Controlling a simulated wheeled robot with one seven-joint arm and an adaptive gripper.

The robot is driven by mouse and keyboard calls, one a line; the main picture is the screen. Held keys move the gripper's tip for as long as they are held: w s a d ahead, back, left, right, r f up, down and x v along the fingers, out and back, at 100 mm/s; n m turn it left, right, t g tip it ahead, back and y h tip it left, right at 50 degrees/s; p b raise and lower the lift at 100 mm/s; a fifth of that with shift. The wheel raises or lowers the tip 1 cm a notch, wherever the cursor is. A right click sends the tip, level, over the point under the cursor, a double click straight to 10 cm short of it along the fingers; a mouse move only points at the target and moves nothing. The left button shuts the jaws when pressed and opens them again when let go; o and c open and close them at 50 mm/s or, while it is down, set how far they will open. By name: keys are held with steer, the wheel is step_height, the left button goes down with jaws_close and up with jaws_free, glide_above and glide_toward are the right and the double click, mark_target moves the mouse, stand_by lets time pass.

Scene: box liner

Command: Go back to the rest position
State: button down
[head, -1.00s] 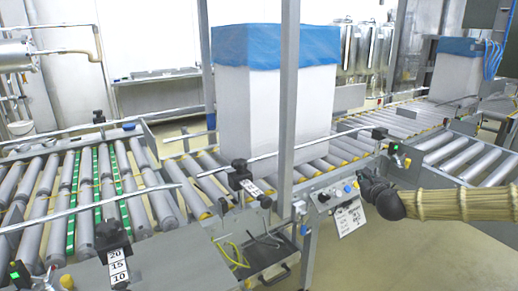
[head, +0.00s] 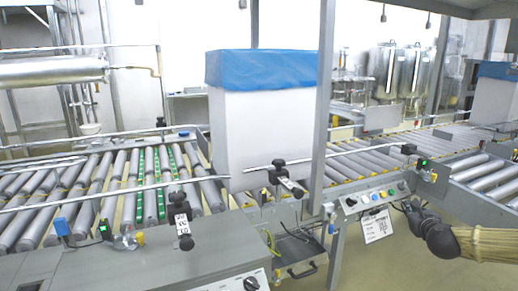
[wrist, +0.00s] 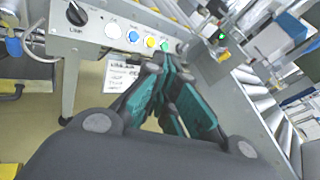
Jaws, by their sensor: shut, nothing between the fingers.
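My gripper (head: 412,210) is at the right in the head view, just in front of the conveyor's control panel (head: 368,198). It is shut and empty; its green finger pads (wrist: 172,92) show close together in the wrist view. The panel has a row of coloured buttons and a paper label (head: 377,225) hanging below. In the wrist view the panel (wrist: 108,32) is beyond the fingers, at the upper left. Whether the fingertips touch it, I cannot tell.
A tall white box with a blue liner (head: 262,125) stands on the roller conveyor. A second lined box (head: 492,98) is at the far right. A grey post (head: 321,110) rises before the conveyor. A grey cabinet (head: 150,262) fills the lower left. Floor shows below the panel.

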steer(key=s+a+f+n+g+y, duration=0.1)
steer(key=s+a+f+n+g, duration=0.1)
steer(key=s+a+f+n, duration=0.4)
steer(key=s+a+f+n+g+y, duration=0.2)
steer(key=a+f+n, duration=0.2)
steer(key=a+f, duration=0.55)
steer(key=s+a+f+n+g+y, duration=0.1)
steer(key=s+a+f+n+g, duration=0.15)
steer(key=a+f+n, duration=0.55)
steer(key=s+a+f+n+g, duration=0.2)
steer(key=s+f+n, duration=0.3)
steer(key=s, duration=0.5)
steer(key=s+a+f+n+g, duration=0.2)
steer(key=s+f+n, duration=0.1)
steer(key=s+f, duration=0.55)
steer(key=s+a+f+n+g, duration=0.1)
steer(key=s+f+n+g, duration=0.3)
steer(key=s, duration=0.8)
steer(key=s+f+n+h, duration=0.15)
steer(key=s+n, duration=0.25)
steer(key=s, duration=0.6)
step_height(320, 180, up, 30)
steer(key=p, duration=3.1)
steer(key=shift+w+d+r+g, duration=0.2)
steer(key=shift+d+g, duration=0.05)
steer(key=shift+g, duration=0.2)
steer(key=shift+s+y, duration=0.15)
steer(key=shift+y, duration=0.1)
